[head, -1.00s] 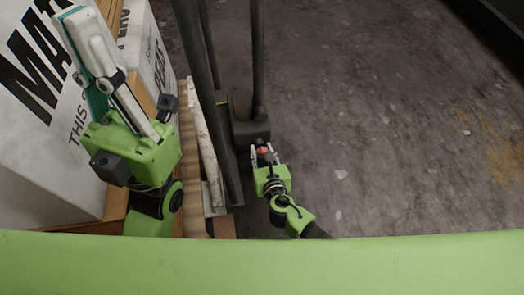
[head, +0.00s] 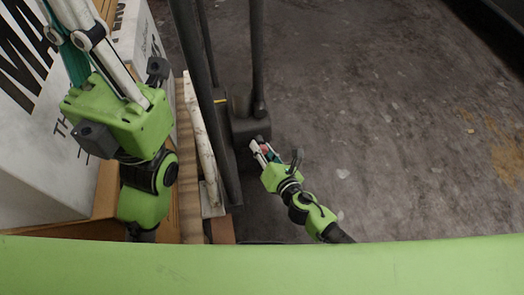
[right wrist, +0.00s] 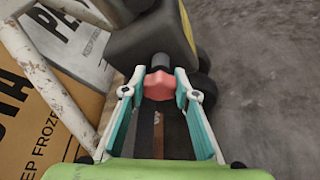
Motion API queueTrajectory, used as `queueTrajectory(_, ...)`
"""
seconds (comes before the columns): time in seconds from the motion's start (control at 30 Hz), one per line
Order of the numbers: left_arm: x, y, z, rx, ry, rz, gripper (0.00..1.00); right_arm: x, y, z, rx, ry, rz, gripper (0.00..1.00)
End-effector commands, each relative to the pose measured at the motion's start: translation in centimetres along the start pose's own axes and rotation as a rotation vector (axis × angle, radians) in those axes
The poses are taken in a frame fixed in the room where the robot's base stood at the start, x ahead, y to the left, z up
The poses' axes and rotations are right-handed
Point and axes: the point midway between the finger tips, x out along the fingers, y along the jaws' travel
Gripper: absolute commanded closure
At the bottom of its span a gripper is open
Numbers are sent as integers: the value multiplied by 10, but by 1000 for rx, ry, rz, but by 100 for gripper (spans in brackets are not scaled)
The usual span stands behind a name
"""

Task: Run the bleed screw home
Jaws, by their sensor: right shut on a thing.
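The bleed screw is a red faceted head (right wrist: 159,85) on a dark stub under the dark pump block (right wrist: 150,38) of a pallet jack. In the right wrist view it sits between the fingertips of my right gripper (right wrist: 160,90), which is shut on it. In the head view my right gripper (head: 264,151) reaches up-left to the foot of the pump block (head: 250,127), with a bit of red (head: 267,154) between its fingers. My left gripper (head: 90,45) is raised at the upper left, over the boxes, away from the screw. Its fingertips are cut off by the frame's edge.
White printed boxes (head: 40,160) stand on a wooden pallet (head: 188,190) at the left. The jack's dark upright bars (head: 195,45) rise beside my right gripper. A chipped white bar (right wrist: 50,85) runs at the left in the wrist view. Concrete floor at the right is clear.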

Motion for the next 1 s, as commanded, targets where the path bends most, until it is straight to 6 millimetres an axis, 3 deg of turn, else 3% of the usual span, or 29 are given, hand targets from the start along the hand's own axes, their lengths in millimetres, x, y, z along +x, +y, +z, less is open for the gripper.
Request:
queueTrajectory(0.6,3,1,0,1,15,8,100,-1,-1,-2,51,4,19,94)
queueTrajectory(0.63,3,1,0,1,15,8,100,-1,-1,-2,51,4,19,70)
queueTrajectory(0.7,3,1,0,1,15,8,100,-1,-1,-2,50,4,19,55)
queueTrajectory(1.0,3,1,-2,2,18,8,100,0,-1,-1,50,2,20,55)
